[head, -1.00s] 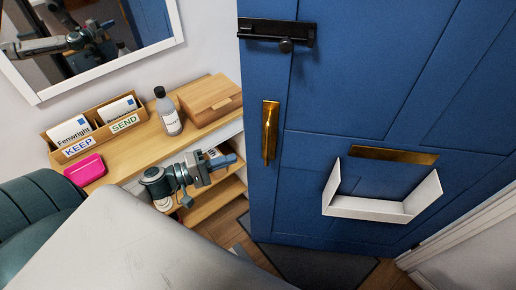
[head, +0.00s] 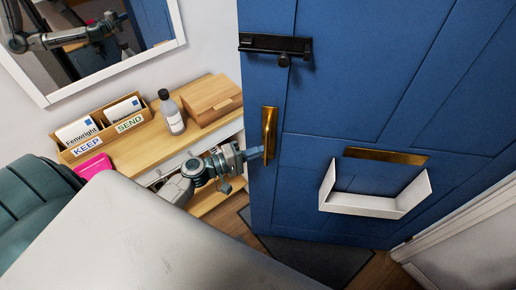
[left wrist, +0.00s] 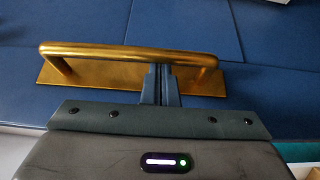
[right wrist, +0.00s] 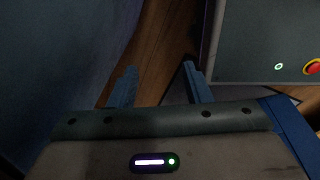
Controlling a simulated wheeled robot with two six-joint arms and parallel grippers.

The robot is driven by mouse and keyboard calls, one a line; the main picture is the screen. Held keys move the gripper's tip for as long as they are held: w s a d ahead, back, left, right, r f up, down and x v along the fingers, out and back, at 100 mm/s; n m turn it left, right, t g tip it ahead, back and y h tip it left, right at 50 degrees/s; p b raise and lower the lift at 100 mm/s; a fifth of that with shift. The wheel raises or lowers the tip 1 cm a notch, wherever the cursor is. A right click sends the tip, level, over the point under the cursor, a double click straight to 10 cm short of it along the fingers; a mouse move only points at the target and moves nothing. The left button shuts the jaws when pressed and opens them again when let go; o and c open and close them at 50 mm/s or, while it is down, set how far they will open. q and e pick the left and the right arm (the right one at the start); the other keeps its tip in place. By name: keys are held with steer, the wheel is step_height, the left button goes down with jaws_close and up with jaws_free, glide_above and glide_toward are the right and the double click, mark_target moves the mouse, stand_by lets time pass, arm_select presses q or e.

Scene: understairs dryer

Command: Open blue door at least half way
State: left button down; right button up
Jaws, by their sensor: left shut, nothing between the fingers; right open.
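The blue door (head: 385,60) fills the right of the head view, with a vertical brass handle (head: 269,134) near its left edge. A black lock (head: 277,45) sits above the handle. My left gripper (head: 264,152) is at the handle's lower part. In the left wrist view the closed left fingers (left wrist: 161,68) reach the handle bar (left wrist: 130,49) near its right end; their tips seem to go behind it, with nothing between them. My right gripper (right wrist: 157,69) is open and empty, seen only in its wrist view. I cannot tell whether the door is ajar.
A white letter basket (head: 375,205) hangs below the brass letter slot (head: 386,156). A wooden console (head: 145,147) with a bottle (head: 171,112), wooden box (head: 212,100) and letter holder (head: 105,130) stands left of the door. A dark mat (head: 320,258) lies beneath the door.

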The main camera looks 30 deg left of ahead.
arm_select(q)
steer(key=s+d+y+b, duration=0.1)
steer(key=s+d+b, duration=0.1)
steer(key=s+d, duration=0.3)
steer(key=s+d+n+t+b, duration=0.1)
steer(key=s+d, duration=0.3)
steer(key=s, duration=0.9)
steer(key=shift+d+y+b, duration=0.4)
steer(key=shift+b, duration=0.25)
steer(key=shift+w+a, duration=0.15)
steer(key=b+v, duration=0.8)
steer(key=v, duration=0.2)
steer(key=shift+s, duration=0.4)
